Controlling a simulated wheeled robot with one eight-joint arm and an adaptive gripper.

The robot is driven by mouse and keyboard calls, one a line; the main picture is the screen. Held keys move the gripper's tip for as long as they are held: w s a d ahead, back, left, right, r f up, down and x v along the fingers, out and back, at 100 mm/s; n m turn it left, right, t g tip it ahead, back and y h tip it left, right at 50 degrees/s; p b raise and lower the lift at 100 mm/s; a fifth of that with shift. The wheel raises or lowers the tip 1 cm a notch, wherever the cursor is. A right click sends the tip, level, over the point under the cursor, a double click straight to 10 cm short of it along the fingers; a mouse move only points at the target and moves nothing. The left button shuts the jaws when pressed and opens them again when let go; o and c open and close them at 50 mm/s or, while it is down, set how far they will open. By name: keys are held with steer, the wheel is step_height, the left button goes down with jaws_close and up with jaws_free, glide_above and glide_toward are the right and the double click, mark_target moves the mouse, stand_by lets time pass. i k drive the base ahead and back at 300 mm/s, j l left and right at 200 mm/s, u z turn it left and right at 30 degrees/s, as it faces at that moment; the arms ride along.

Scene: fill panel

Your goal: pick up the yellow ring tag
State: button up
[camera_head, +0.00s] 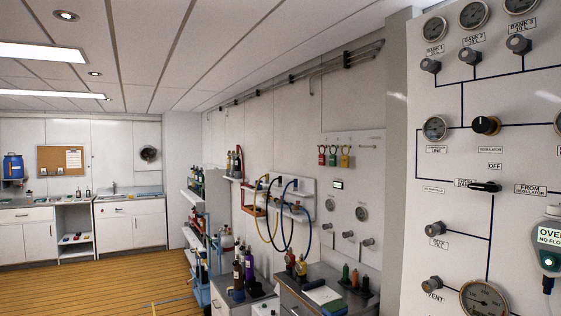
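A small yellow tag (345,158) hangs high on the pale wall panel right of centre, at the right end of a short row. A red tag (321,155) and a green tag (333,156) hang to its left. It is far off and small, so I cannot make out its ring or hook clearly. My gripper is not in view.
A large gauge panel (420,200) with knobs fills the near right. Benches with bottles (238,270) and a case (322,295) stand below the tags. Blue and yellow hoses (284,235) hang on the wall. Wooden floor (100,285) is clear at left.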

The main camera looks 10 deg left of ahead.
mark_target(345, 158)
steer(key=u, duration=0.2)
steer(key=i+j+z, duration=0.15)
steer(key=i+j, duration=1.4)
steer(key=j, duration=0.15)
